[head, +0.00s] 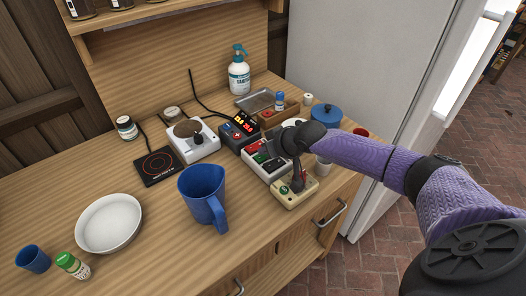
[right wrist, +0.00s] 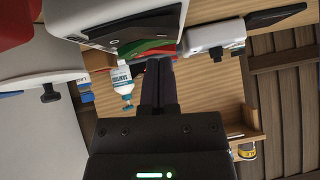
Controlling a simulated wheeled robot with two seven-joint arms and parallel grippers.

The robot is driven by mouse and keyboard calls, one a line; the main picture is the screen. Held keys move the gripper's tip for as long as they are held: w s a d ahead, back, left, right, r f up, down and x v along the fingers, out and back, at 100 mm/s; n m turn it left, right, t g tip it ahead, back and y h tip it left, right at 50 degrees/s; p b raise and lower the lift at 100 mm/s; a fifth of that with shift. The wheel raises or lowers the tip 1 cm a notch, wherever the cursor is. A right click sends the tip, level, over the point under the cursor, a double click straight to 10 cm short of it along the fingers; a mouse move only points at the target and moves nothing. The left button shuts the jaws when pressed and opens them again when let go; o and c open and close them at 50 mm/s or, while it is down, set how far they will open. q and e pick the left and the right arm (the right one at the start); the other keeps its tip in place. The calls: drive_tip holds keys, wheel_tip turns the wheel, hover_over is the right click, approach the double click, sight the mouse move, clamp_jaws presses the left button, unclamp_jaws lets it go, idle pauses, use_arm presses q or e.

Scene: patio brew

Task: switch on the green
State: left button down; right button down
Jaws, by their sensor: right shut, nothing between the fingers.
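A white box with coloured rocker switches (head: 251,168) stands on the counter right of centre in the head view. A green rocker (head: 260,158) and a red part show on it; my right gripper partly covers it. In the right wrist view the green switch (right wrist: 152,47) lies just beyond my fingertips, beside black parts. My right gripper (right wrist: 159,62) is shut and empty, with its fingers pointing at the switch box; I cannot tell whether they touch the green. My left gripper is out of view.
A beige box with a lever (head: 296,194) stands in front of the switch box. A blue pitcher (head: 203,190) is to its left. The front left counter is clearer.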

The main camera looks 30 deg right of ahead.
drive_tip(key=r+p, duration=0.3)
drive_tip(key=p, duration=0.1)
drive_tip(key=r+p, duration=0.2)
drive_tip(key=shift+s+a+r, duration=0.2)
drive_tip(key=shift+s+r, duration=0.05)
drive_tip(key=shift+r, duration=0.05)
drive_tip(key=a+p+v, duration=0.1)
drive_tip(key=p+v, duration=0.2)
drive_tip(key=v, duration=0.5)
drive_tip(key=shift+s+a, duration=0.2)
drive_tip(key=shift+s, duration=0.35)
drive_tip(key=shift+f, duration=0.15)
